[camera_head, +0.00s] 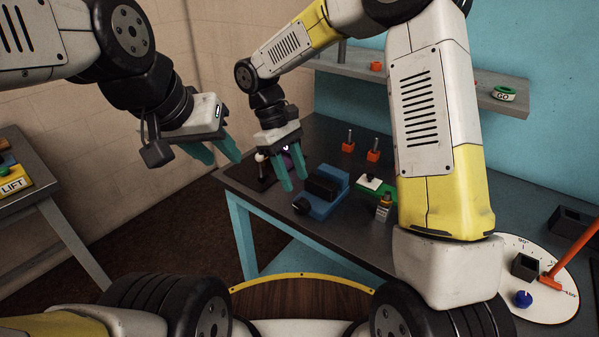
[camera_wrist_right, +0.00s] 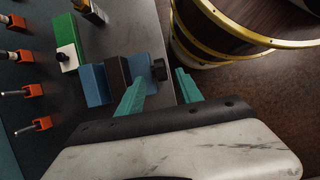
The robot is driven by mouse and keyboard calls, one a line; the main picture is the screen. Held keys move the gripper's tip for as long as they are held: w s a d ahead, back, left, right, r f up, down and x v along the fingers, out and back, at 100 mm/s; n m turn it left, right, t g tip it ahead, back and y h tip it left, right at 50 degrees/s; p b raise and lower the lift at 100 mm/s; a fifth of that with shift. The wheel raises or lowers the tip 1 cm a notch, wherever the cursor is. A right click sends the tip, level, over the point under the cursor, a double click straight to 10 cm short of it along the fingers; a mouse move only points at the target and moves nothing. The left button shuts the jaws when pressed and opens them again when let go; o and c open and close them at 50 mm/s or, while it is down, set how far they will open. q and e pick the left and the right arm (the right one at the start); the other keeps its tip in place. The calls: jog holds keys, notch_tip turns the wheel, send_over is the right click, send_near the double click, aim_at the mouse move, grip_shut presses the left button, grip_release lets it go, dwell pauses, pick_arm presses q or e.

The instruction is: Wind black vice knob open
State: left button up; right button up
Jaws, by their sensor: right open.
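The blue vice (camera_head: 325,198) stands on the dark workbench, with a black block between its jaws. Its black knob (camera_head: 300,206) is on the near left end. The vice also shows in the right wrist view (camera_wrist_right: 95,86), with the knob (camera_wrist_right: 159,69) lying between the two fingertips as seen there. My right gripper (camera_head: 294,184) is open, its teal fingers pointing down above and just behind the knob. I see no contact between fingers and knob. My left gripper (camera_head: 222,160) is open and empty, in the air left of the bench.
A green block with a white part (camera_head: 374,184) and a small bottle (camera_head: 383,208) stand right of the vice. Orange-based pegs (camera_head: 373,155) stand behind. A white dial plate (camera_head: 540,300) is at the right. A side table (camera_head: 30,195) is at the left.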

aim_at(301, 199)
jog(key=x, duration=0.7)
jog(key=shift+f, duration=0.45)
grip_shut()
